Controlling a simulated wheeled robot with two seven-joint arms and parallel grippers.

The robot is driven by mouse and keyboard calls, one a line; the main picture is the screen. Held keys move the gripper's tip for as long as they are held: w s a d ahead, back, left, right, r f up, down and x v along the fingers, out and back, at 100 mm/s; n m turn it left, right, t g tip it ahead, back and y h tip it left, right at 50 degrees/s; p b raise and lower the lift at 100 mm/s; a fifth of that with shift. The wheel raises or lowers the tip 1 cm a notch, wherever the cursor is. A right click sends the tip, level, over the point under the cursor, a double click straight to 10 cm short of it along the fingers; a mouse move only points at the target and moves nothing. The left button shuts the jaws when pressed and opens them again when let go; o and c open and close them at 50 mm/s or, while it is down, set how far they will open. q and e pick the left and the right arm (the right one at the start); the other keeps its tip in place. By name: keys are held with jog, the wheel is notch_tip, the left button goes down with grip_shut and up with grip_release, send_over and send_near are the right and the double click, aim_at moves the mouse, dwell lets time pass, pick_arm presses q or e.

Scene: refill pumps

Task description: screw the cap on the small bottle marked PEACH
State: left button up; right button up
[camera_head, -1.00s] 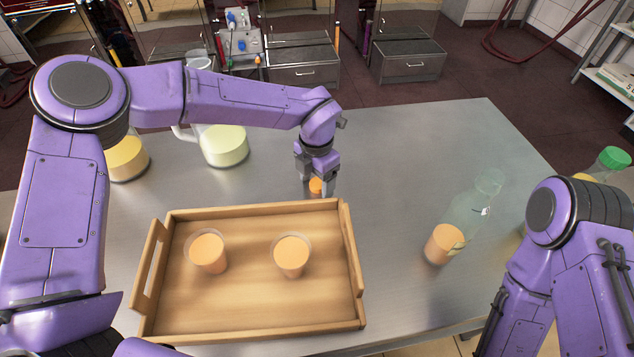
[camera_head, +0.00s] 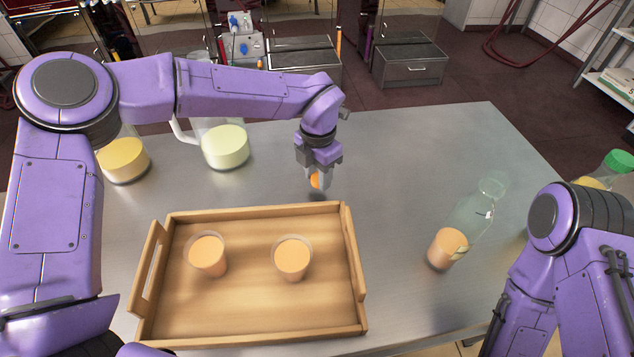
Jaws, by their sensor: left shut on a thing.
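The left gripper (camera_head: 318,183) points down above the steel table, just behind the tray. It is shut on a small orange cap (camera_head: 316,180), held a little above the table top. A clear bottle (camera_head: 470,220) with orange liquid in its lower part stands open on the right side of the table. Its label is turned mostly away and I cannot read it. The left gripper is well to the left of this bottle. My right arm shows at the lower right, but its gripper is out of view.
A wooden tray (camera_head: 250,318) holds two cups of orange drink, (camera_head: 207,253) and (camera_head: 292,257). A pale-yellow jug (camera_head: 225,148) and a yellow vessel (camera_head: 124,160) stand behind my left arm. A green-capped bottle (camera_head: 618,163) is at the far right. The table between tray and open bottle is clear.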

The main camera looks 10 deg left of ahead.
pick_arm(q)
jog(key=s+d+r+b, duration=0.2)
jog(key=s+d+r, duration=0.3)
jog(key=d+r, duration=0.5)
jog(key=d, duration=0.3)
jog(key=shift+s, duration=0.2)
